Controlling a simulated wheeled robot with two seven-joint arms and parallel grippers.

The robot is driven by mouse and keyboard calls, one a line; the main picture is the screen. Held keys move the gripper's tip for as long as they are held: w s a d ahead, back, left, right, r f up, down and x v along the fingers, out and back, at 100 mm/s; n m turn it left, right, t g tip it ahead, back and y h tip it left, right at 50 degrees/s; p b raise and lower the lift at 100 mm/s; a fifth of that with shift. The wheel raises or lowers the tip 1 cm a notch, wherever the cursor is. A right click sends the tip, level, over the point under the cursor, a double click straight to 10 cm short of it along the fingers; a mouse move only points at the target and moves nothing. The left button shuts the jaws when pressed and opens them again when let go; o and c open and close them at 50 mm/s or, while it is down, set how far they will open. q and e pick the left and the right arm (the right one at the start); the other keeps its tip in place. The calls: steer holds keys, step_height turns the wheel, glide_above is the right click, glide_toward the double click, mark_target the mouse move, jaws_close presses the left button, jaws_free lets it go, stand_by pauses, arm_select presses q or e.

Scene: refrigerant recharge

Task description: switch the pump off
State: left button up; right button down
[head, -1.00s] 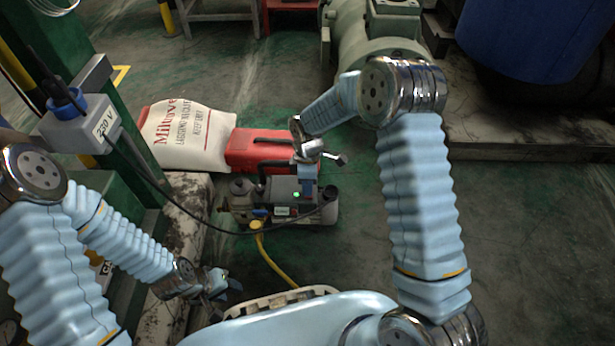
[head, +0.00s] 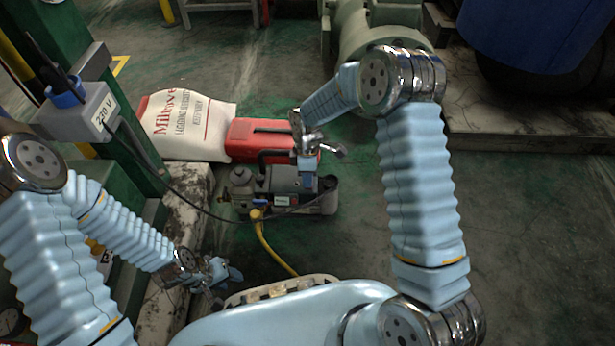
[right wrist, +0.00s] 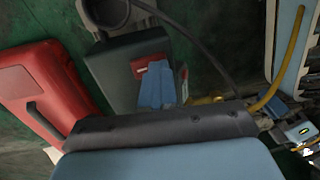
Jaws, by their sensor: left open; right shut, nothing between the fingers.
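The grey vacuum pump (head: 283,182) stands on the floor in front of the red case, with a yellow hose (head: 262,237) at its near side. No lit green lamp shows on it. My right gripper (head: 306,182) is shut and empty, pointing down at the top of the pump. In the right wrist view, the blue fingertips (right wrist: 157,86) are right at a red switch (right wrist: 140,68) on the pump's dark housing (right wrist: 115,75) and partly cover it. I cannot tell whether they touch it. My left gripper (head: 226,272) is open and empty, low and left of the pump.
A red case (head: 245,140) and a white printed sack (head: 185,125) lie behind the pump. A black cable runs from the 230 V socket box (head: 88,115) on the green post towards the pump. The floor right of my right arm is clear.

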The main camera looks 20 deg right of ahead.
steer(key=shift+w+d+f, duration=0.3)
steer(key=shift+w, duration=0.35)
steer(key=shift+r, duration=0.1)
steer(key=shift+r+p, duration=0.3)
steer(key=shift+p, duration=0.05)
steer(key=r+p, duration=0.1)
steer(key=r, duration=0.2)
steer(key=w+r+p, duration=0.1)
steer(key=r, duration=0.1)
steer(key=shift+p, duration=0.3)
step_height(320, 180, up, 9)
steer(key=w+p, duration=0.1)
steer(key=shift+f, duration=0.2)
steer(key=shift+d, duration=0.15)
